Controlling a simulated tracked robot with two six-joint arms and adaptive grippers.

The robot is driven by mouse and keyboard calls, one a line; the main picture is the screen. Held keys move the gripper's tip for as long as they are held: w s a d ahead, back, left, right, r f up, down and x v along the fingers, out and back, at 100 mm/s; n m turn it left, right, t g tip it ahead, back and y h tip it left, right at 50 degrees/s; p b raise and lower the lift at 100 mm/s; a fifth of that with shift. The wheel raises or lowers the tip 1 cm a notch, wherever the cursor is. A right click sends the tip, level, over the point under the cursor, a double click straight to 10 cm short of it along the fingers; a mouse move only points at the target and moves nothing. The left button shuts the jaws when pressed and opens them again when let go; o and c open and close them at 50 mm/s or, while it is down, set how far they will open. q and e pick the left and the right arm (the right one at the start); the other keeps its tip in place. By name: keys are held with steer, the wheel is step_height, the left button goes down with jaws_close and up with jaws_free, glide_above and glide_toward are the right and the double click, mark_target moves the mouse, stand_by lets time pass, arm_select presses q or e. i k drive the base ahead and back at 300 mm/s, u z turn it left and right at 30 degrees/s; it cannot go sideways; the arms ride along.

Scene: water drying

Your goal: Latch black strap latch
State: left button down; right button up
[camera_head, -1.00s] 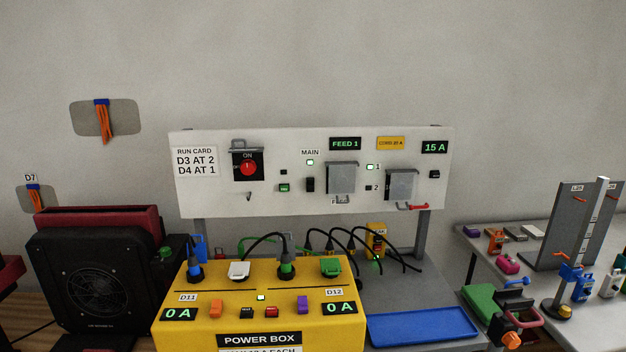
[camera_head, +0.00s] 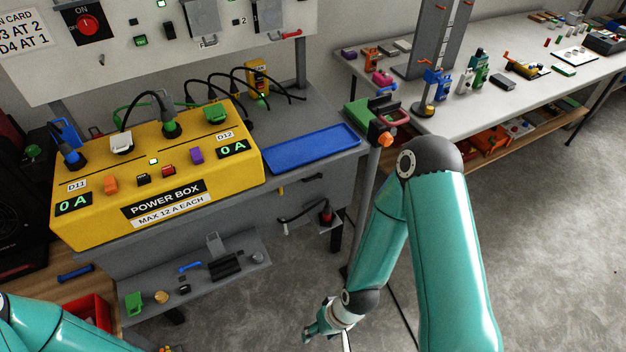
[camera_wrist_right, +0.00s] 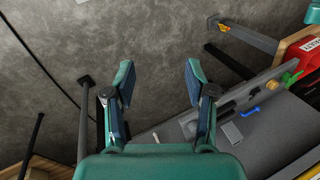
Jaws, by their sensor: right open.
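I cannot surely identify the black strap latch. A black block-like part (camera_head: 225,267) with a grey upright plate (camera_head: 214,244) sits on the grey lower shelf. A dark part on that shelf also shows in the right wrist view (camera_wrist_right: 233,104). My right gripper (camera_head: 315,328) is low in the head view, to the right of the shelf and apart from it. In the right wrist view its two fingers (camera_wrist_right: 158,82) are spread with nothing between them. My left arm enters at the lower left, but its gripper is out of frame.
The yellow power box (camera_head: 160,218) and blue tray (camera_head: 312,148) stand on the bench above the shelf. A black cable (camera_head: 302,211) hangs below the bench. A green-and-red clamp-like device (camera_head: 377,112) sits at the bench's right corner. Open grey floor (camera_head: 540,230) lies to the right.

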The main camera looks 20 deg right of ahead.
mark_target(319, 175)
steer(key=u, duration=1)
steer(key=k, duration=1.3)
steer(key=z, duration=0.4)
steer(key=i, duration=1)
